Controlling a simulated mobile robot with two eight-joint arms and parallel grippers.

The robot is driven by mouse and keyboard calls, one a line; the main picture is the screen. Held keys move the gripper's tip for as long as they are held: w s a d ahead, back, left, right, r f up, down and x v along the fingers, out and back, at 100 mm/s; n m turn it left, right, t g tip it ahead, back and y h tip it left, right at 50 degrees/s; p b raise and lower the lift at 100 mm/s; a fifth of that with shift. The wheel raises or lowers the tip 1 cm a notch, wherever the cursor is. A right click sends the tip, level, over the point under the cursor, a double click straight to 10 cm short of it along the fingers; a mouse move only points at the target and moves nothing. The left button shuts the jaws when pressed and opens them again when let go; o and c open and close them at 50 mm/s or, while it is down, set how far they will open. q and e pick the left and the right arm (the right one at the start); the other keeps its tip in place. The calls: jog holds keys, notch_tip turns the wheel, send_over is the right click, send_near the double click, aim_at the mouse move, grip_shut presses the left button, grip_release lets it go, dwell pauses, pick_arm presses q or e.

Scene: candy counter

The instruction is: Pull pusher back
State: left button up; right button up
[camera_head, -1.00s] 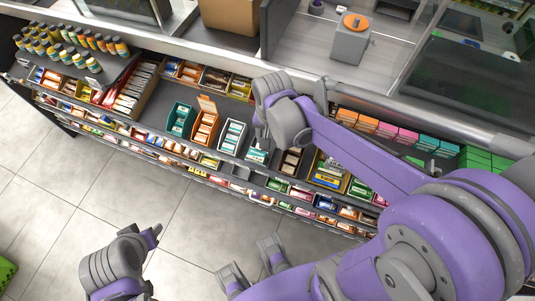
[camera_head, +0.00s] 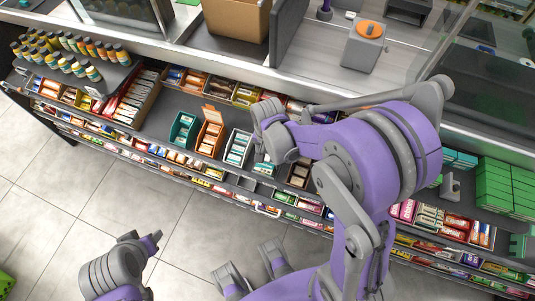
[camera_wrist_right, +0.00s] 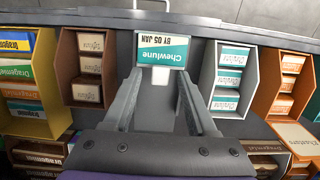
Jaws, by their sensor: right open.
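My right gripper shows in the wrist view (camera_wrist_right: 159,82) with its two grey fingers apart. It points into a dark bin on the candy counter. A teal and white Chewlune box (camera_wrist_right: 162,48) stands just beyond the fingertips, with a small pale block (camera_wrist_right: 160,76) below it between the tips. I cannot clearly make out the pusher; the pale block may be part of it. In the head view, my right wrist covers most of this bin. My left gripper (camera_head: 148,243) hangs over the floor at lower left, and its jaws are not clear.
Neighbouring bins stand close on both sides, including a white bin of teal boxes (camera_head: 237,148), an orange bin (camera_head: 210,133) and a teal bin (camera_head: 183,130). Bottles (camera_head: 75,50) stand at upper left. Lower shelf rows run along the front. The tiled floor (camera_head: 60,220) is clear.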

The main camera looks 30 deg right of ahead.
jog(key=shift+c, duration=0.3)
grip_shut()
jog(key=shift+w, duration=0.1)
dwell(1.1)
